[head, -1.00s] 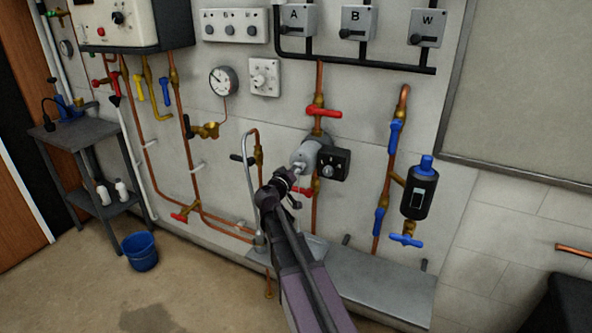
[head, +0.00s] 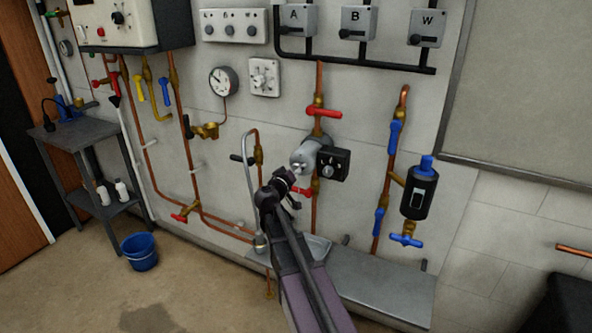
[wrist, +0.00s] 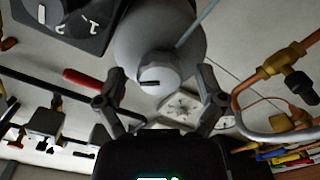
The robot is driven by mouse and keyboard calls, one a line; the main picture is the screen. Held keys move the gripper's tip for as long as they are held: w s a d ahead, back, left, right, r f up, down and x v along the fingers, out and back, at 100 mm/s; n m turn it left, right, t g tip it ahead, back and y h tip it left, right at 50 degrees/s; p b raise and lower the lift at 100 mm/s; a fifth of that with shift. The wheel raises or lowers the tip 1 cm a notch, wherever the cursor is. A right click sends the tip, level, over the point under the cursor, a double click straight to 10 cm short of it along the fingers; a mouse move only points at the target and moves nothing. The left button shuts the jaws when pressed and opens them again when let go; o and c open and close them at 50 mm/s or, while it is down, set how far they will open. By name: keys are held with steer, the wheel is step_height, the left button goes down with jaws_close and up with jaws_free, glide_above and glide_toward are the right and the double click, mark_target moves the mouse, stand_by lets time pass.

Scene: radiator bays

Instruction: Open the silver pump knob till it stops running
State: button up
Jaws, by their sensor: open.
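The silver pump (head: 311,154) sits on the copper pipe on the wall, a black box (head: 333,164) with a dial at its right. In the wrist view the pump body (wrist: 190,35) is grey, and its silver knob (wrist: 158,72) with a dark slot faces my gripper. My gripper (wrist: 161,88) is open, one finger on each side of the knob; I cannot tell whether they touch it. In the head view my gripper (head: 291,178) is just below and in front of the pump. The black box's dial (wrist: 58,14) shows at the upper left in the wrist view.
Red valve handles sit above (head: 324,113) and below (head: 302,192) the pump. A thin grey pipe (head: 248,195) rises to the left. A metal ledge (head: 375,290) juts out below. A blue bucket (head: 140,252) stands on open floor at left.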

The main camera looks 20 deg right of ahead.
steer(key=v, duration=1.1)
steer(key=shift+s+a, duration=0.3)
steer(key=s+f+m+g+y+p, duration=0.1)
steer(key=s+f+g+y+p, duration=0.2)
steer(key=s+f+g+p, duration=0.15)
steer(key=s+a+f+n+g+y+p, duration=0.4)
steer(key=s+a+g+y+p, duration=0.1)
steer(key=s+a+y, duration=0.6)
steer(key=s+a+g, duration=0.1)
steer(key=s+a, duration=0.1)
steer(key=shift+s, duration=0.4)
steer(key=shift+g, duration=0.25)
stand_by(4.2)
